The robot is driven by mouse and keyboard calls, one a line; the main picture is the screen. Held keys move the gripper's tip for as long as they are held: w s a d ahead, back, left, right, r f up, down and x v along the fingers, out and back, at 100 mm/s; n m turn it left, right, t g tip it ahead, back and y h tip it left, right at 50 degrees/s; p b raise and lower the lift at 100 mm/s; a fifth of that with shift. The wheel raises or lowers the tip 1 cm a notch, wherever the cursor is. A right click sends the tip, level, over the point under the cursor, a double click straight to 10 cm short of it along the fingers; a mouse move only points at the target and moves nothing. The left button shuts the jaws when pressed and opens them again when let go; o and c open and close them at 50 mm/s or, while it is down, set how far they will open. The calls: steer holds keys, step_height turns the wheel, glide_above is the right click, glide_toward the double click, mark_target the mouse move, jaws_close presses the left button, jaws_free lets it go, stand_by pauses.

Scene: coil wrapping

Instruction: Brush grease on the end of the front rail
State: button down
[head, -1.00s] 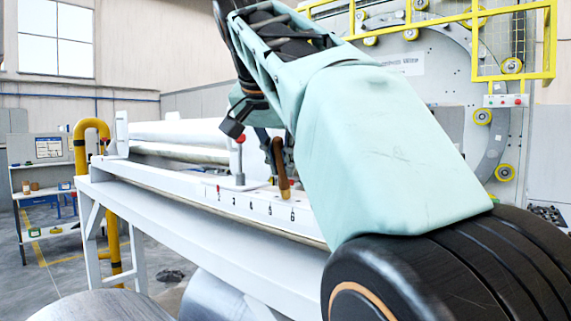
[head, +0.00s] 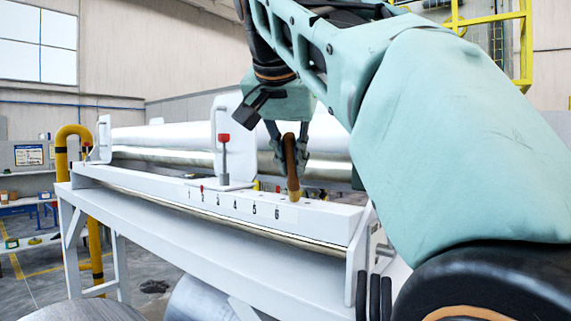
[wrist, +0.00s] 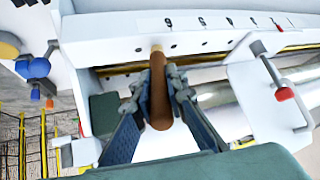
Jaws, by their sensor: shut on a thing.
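My gripper (head: 290,160) is shut on an upright brown-handled brush (head: 292,172). The wrist view shows the brush (wrist: 158,100) between the two fingers of my gripper (wrist: 158,80). Its lower tip is over or at the top of the white beam (head: 235,206) numbered 1 to 6, just right of the 6 in the head view. I cannot tell whether it touches. A shiny rail (head: 150,205) runs along below the numbered face. Its right end is near a white end plate (head: 358,255).
A red-tipped clamp (head: 224,155) stands on the beam left of the brush. Large shiny rollers (head: 165,137) lie behind it. A yellow bent pipe (head: 75,150) stands at the far left. A metal cylinder (head: 205,298) lies below the frame.

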steer(key=s+d+b, duration=0.1)
steer(key=s+d, duration=0.3)
steer(key=d, duration=0.1)
steer(key=shift+b, duration=0.3)
stand_by(0.4)
